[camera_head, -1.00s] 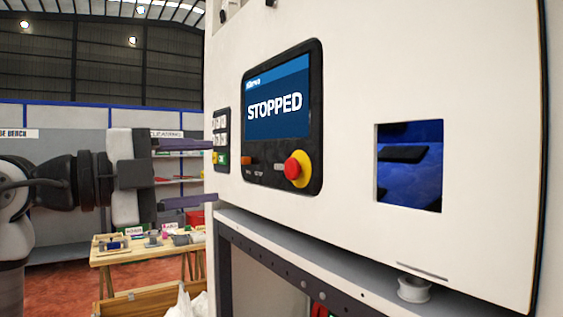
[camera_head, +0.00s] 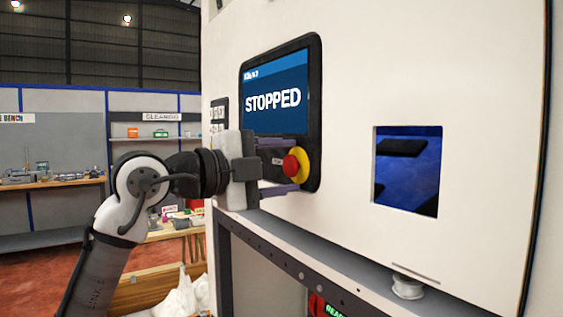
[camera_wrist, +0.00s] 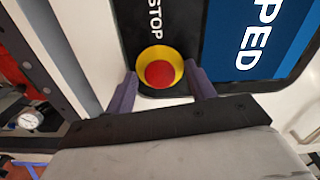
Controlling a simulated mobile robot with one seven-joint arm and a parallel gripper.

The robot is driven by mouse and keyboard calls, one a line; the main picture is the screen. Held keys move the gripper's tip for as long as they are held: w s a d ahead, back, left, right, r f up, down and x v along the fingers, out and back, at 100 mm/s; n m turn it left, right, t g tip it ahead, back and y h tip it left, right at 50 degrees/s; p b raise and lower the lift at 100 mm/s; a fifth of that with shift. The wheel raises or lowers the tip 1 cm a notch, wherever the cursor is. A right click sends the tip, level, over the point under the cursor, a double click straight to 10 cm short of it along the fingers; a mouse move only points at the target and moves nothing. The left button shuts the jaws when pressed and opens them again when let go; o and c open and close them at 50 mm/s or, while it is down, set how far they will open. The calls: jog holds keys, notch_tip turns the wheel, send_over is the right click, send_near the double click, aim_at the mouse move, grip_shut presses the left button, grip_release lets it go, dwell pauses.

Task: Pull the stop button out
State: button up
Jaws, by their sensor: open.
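The stop button is a red knob (camera_head: 290,165) with a yellow surround on the black control panel (camera_head: 316,120) of a white machine. In the wrist view the red knob (camera_wrist: 159,74) sits between the two purple fingers, with "STOP" printed beside it. My gripper (camera_head: 285,168) is open, one finger above the button's level and one below. In the wrist view my gripper (camera_wrist: 160,90) has a finger on each side of the button, with visible gaps. I cannot tell whether the fingertips touch the panel. The screen (camera_head: 274,98) reads "STOPPED".
A square opening (camera_head: 408,170) with a blue inside is to the right of the panel. A keypad (camera_head: 219,115) is left of the screen. A wooden workbench and shelves stand behind.

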grip_shut()
dwell(0.4)
jog(key=shift+s+a, duration=0.2)
jog(key=shift+a, duration=0.15)
grip_release()
jog(key=shift+a, duration=0.1)
